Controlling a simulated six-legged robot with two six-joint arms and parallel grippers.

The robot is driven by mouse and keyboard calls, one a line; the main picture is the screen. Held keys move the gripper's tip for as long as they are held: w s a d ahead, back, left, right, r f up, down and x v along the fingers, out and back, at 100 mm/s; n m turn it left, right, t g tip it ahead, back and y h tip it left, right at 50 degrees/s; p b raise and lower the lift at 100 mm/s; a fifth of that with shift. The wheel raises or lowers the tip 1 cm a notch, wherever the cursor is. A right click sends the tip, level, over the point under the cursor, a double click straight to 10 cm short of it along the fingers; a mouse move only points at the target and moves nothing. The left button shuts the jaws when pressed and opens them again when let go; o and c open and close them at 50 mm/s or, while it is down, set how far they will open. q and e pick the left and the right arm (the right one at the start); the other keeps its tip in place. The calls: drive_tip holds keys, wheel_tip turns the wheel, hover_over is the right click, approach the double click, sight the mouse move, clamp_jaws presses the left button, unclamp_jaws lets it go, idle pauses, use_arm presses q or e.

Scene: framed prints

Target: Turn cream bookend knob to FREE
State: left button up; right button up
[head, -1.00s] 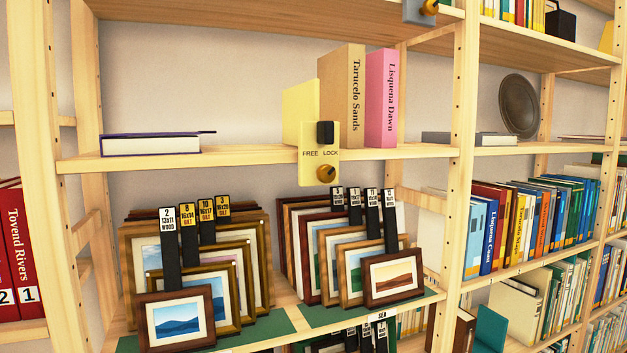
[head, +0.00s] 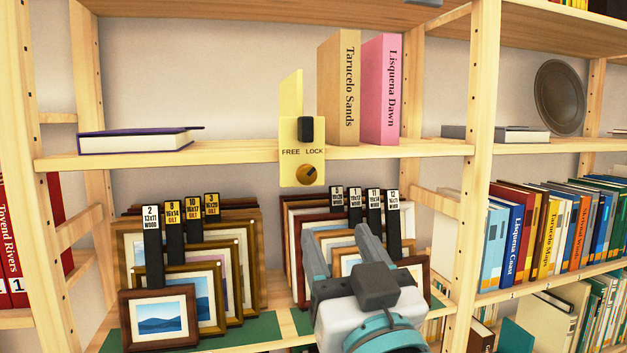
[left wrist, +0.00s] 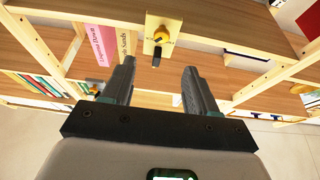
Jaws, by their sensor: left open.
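The cream bookend (head: 290,100) stands on the middle shelf, left of two books. Its front plate hangs over the shelf edge, with a black block above the words FREE and LOCK. The brass-coloured knob (head: 310,175) is below the words; its dark mark points up and right, toward LOCK. In the left wrist view the picture is upside down, and the bookend (left wrist: 152,24) and knob (left wrist: 160,35) show beyond the fingers. My left gripper (head: 340,243) is open and empty, below and right of the knob, apart from it. My right gripper is out of view.
Books Tarucelo Sands (head: 338,90) and Lisquena Dawn (head: 381,90) stand right of the bookend. A purple-covered book (head: 138,140) lies at the left. Framed prints (head: 160,315) with tag posts fill the shelf below. The shelf edge (head: 400,150) runs behind the knob plate.

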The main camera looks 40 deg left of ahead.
sight(308, 178)
use_arm(q)
drive_tip(key=p+x, duration=0.3)
drive_tip(key=x, duration=1)
drive_tip(key=shift+s+a+f, duration=0.1)
drive_tip(key=shift+f, duration=0.1)
drive_tip(key=shift+a+r, duration=0.2)
drive_tip(key=shift+a, duration=0.15)
drive_tip(key=shift+w+d, duration=0.1)
drive_tip(key=shift+w, duration=0.25)
drive_tip(key=c, duration=1)
drive_tip(key=shift+c, duration=0.2)
